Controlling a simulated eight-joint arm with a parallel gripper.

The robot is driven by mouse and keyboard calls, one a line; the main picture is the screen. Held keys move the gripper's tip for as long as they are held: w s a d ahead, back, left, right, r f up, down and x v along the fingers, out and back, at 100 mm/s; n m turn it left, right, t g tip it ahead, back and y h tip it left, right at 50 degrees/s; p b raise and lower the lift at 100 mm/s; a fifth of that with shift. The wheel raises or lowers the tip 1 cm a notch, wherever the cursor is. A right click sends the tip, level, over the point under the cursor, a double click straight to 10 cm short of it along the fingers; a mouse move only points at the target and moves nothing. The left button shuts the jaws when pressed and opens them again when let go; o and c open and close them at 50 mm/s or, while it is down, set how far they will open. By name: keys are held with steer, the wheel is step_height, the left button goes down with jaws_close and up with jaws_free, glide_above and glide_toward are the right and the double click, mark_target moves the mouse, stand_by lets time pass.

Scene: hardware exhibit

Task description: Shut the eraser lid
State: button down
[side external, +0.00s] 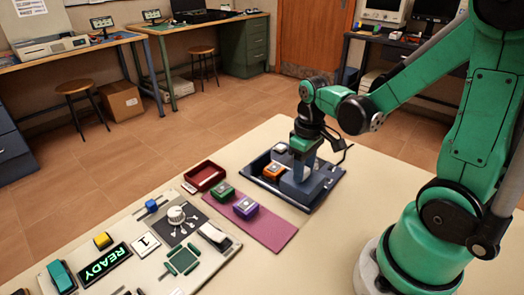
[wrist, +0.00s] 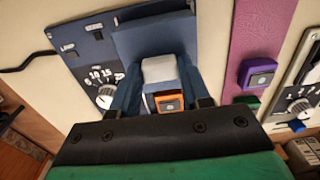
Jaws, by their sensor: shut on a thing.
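The eraser (side external: 262,185) is a dark blue box on the table. In the wrist view, its dial (wrist: 105,97) is at the left and its blue lid (wrist: 150,38) lies beyond my fingers. An orange block (side external: 272,170) sits uncovered in the eraser and also shows between my fingers in the wrist view (wrist: 168,103). My gripper (wrist: 160,70) is low over the eraser, shut on the grey handle (wrist: 159,68) at the lid's near edge. In the side view, my gripper (side external: 300,178) hides the handle and part of the lid.
A purple mat (side external: 262,234) with a green block (side external: 222,191) and a purple block (side external: 245,207) lies beside the eraser. A red tray (side external: 204,176) is to the left. A panel with a lit READY display (side external: 104,265) is at front left. Bare table lies right of the mat.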

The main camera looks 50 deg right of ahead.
stand_by(0.3)
steer(key=w, duration=0.8)
steer(key=shift+w, duration=0.1)
steer(key=shift+c, duration=2)
jaws_free()
steer(key=shift+r, duration=0.1)
steer(key=shift+r, duration=2.7)
steer(key=s+a+r+t, duration=0.3)
steer(key=s+a+t, duration=0.3)
steer(key=a+t, duration=0.1)
steer(key=shift+s+a, duration=0.2)
steer(key=shift+a, duration=0.3)
